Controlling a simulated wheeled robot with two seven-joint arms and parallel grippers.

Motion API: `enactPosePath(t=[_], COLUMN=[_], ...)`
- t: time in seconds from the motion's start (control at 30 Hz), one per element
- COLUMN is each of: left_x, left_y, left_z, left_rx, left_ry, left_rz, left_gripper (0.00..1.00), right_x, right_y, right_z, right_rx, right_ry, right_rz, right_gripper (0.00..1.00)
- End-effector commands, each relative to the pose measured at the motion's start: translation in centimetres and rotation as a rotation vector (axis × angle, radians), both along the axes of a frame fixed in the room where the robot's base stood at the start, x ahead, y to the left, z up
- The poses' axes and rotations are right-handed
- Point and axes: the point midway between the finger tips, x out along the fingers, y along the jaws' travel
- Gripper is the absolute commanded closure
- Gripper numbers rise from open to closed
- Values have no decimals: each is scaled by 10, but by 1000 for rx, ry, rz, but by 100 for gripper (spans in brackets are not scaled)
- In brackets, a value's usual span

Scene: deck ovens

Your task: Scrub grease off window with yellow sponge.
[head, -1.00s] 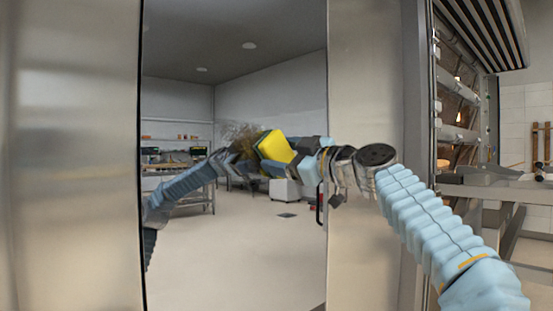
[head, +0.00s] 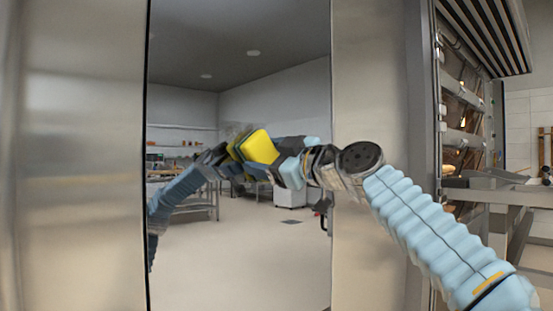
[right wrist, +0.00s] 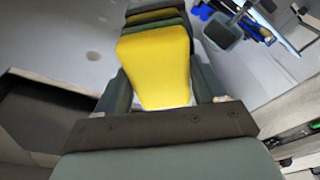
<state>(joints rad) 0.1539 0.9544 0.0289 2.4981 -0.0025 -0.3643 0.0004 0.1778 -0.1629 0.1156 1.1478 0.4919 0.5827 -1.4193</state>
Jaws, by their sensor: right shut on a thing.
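The window (head: 235,250) is a tall reflective pane between metal panels in the head view. A small brown grease smudge (head: 237,131) shows on it just beyond the yellow sponge (head: 258,147). My right gripper (head: 277,158) is shut on the sponge and holds it at the glass. In the right wrist view the sponge (right wrist: 155,62) sits between the fingers, its far end meeting or nearly meeting its mirror image; I cannot tell whether it touches. The darker arm on the left of the pane is my right arm's reflection. My left gripper is not in view.
A metal panel (head: 80,170) borders the pane on the left and another panel (head: 370,90) on the right. The deck oven (head: 465,100) and a metal worktable (head: 500,190) stand further right.

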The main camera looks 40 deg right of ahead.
Motion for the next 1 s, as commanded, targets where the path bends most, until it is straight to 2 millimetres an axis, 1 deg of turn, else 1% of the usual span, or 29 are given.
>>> enactPosePath(t=[0.03,0.1,0.27,0.6,0.83,1.0], left_x=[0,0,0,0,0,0], left_y=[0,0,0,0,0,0], left_z=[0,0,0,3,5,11], left_rx=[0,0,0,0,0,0], left_ry=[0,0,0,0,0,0], left_rz=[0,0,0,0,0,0], left_gripper=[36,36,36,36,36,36], right_x=[0,0,0,-4,-5,-5], right_y=[6,10,15,44,52,69], right_z=[-1,-1,-1,0,0,1], right_rx=[1,0,0,0,0,-1], right_ry=[2,2,2,3,3,2], right_rz=[6,4,5,4,3,3], right_gripper=[54,54,54,54,54,54])
